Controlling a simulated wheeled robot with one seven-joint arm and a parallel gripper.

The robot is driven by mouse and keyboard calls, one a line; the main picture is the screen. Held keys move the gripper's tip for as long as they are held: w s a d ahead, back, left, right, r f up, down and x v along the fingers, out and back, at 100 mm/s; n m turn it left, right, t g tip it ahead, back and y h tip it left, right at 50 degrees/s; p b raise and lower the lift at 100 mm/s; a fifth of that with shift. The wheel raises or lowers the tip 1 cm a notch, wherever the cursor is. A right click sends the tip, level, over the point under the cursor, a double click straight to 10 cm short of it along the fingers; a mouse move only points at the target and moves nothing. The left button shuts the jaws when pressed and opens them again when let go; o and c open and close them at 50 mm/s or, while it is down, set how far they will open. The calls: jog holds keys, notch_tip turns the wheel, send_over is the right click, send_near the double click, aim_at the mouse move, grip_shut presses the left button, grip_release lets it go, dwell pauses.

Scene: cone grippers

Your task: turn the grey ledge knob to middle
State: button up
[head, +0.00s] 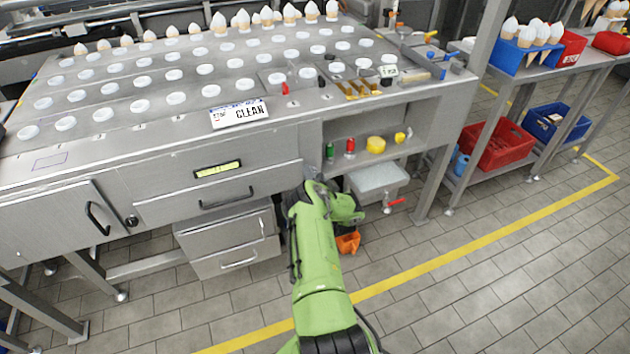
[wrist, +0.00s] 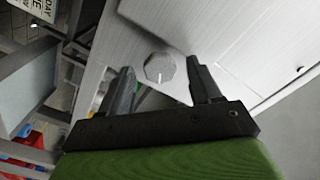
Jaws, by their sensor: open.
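The grey ledge knob (wrist: 160,68) shows in the wrist view as a faceted round dial on a pale metal panel, with a light pointer mark on its lower part. My gripper (wrist: 160,78) is open, its two dark fingers on either side of the knob in the picture. I cannot tell whether the fingertips reach the knob's depth or touch it. In the head view, my green arm (head: 322,250) reaches to the front of the steel counter (head: 150,195), and I cannot make out the knob or the fingers there.
Counter drawers and a cabinet door (head: 60,222) lie left of my arm. A shelf recess with green, red and yellow items (head: 376,145) is above right. A grey box with a red valve (head: 378,182) hangs close by on the right. An orange bin (head: 347,243) is on the floor.

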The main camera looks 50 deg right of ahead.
jog(key=c, duration=1)
jog(key=shift+c, duration=0.2)
jog(key=shift+n, duration=0.4)
jog(key=n+p, duration=0.2)
jog(key=n, duration=0.8)
jog(key=shift+a+n, duration=0.15)
jog(key=shift+n, duration=0.25)
jog(key=o, duration=1)
jog(key=shift+o, duration=0.2)
